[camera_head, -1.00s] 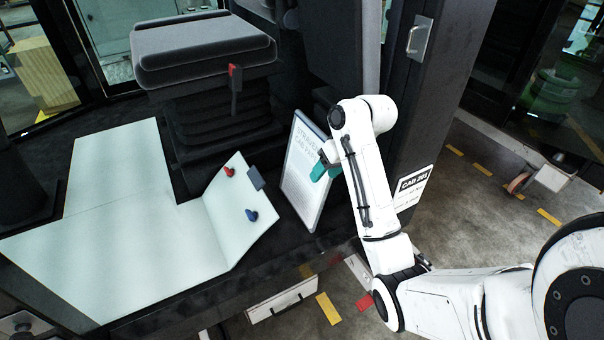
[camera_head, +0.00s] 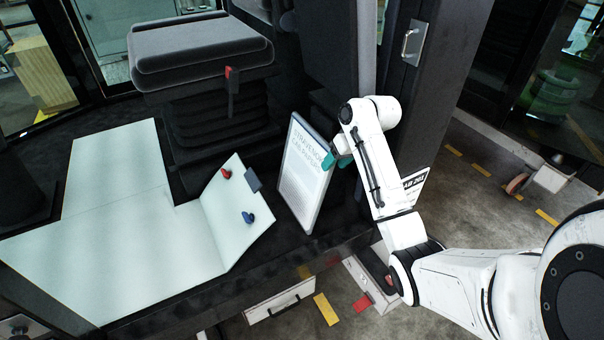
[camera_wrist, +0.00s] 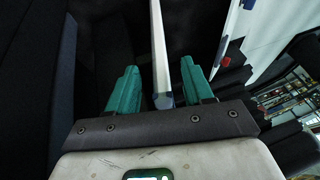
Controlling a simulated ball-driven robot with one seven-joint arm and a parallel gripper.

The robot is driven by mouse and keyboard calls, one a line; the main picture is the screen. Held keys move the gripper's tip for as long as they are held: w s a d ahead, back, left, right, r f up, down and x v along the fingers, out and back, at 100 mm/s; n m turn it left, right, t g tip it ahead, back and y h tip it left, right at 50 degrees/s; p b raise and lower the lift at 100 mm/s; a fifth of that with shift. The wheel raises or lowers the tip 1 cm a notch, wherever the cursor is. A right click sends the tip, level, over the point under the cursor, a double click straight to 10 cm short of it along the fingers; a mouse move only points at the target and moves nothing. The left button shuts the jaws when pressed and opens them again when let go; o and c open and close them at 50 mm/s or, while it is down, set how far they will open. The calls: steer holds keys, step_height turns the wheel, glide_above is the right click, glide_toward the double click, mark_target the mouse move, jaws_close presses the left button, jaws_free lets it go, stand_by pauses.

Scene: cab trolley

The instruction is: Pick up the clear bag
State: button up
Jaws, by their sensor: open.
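The clear bag (camera_head: 300,185) is a flat, upright sleeve with a printed sheet inside, leaning a little at the right of the cab floor, below the seat. In the wrist view its thin pale edge (camera_wrist: 158,50) runs between the teal fingers. My gripper (camera_head: 337,160) is at the bag's upper right edge. In the wrist view my gripper (camera_wrist: 159,75) is open, with one finger on each side of the edge and gaps showing on both sides. The bag's far part is hidden in the wrist view.
A pale panel (camera_head: 130,220) covers the floor at left, its raised flap (camera_head: 235,205) carrying red and blue knobs. The black seat (camera_head: 203,55) stands behind. A dark door post with a handle (camera_head: 413,42) rises close to the right of my arm.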

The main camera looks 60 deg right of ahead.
steer(key=shift+x, duration=1.45)
steer(key=shift+c, duration=0.2)
jaws_close()
steer(key=shift+r, duration=0.1)
